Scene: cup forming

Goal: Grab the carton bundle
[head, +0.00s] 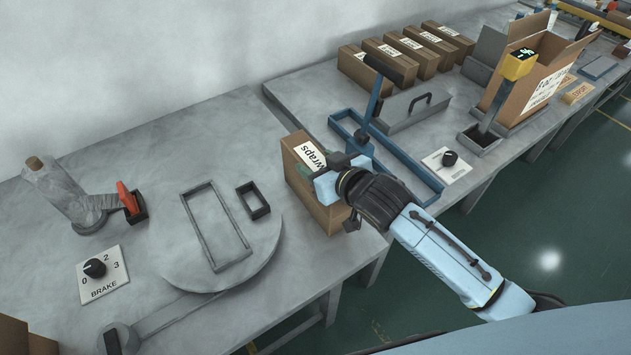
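A brown carton with a white label reading "wraps" (299,172) stands upright at the right edge of the near grey table. My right gripper (331,183) is at this carton's right side, overlapping it in the picture. The wrist hides part of the gripper, so I cannot tell whether its fingers are open or shut, or touch the carton. Several similar brown labelled cartons (404,55) stand in a row at the back of the far table. I cannot tell from the picture which carton is the bundle. My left gripper is not in view.
A turntable (262,255) with two rectangular frames lies on the near table. A brake dial (103,274) and a wrapped roll (60,190) are left of it. A blue frame with a lever (372,110) and an open carton (540,75) stand on the far table.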

